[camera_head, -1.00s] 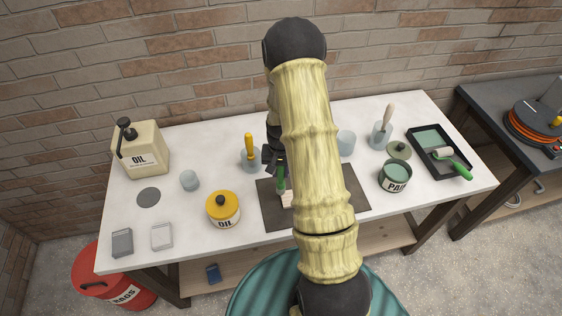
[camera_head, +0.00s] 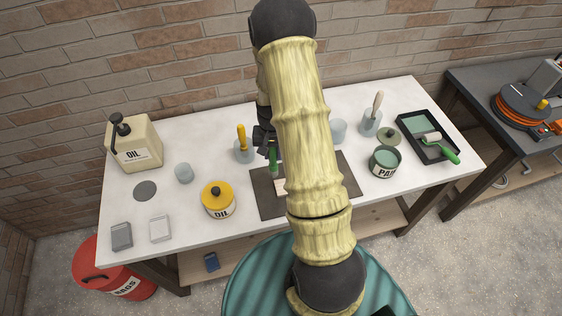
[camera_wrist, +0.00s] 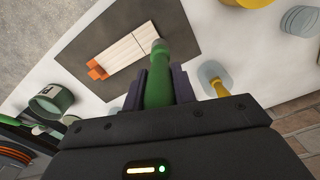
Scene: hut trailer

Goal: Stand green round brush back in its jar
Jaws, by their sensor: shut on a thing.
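My gripper (camera_head: 268,145) is shut on the green round brush (camera_head: 273,168), above the dark mat on the bench. In the wrist view the green brush (camera_wrist: 158,88) stands between the two fingers (camera_wrist: 160,95), with a greyish end pointing away from the gripper. A clear jar (camera_head: 338,131) with nothing visible in it stands right of my arm, partly hidden. Another jar (camera_head: 240,156) holds a yellow-handled brush (camera_head: 242,138), close to the left of my gripper. A third jar (camera_head: 370,127) holds a wooden-handled tool (camera_head: 377,105).
The dark mat (camera_head: 265,205) bears pale strips with orange ends (camera_wrist: 125,53). A paint tin (camera_head: 384,163) and roller tray (camera_head: 410,125) stand right.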

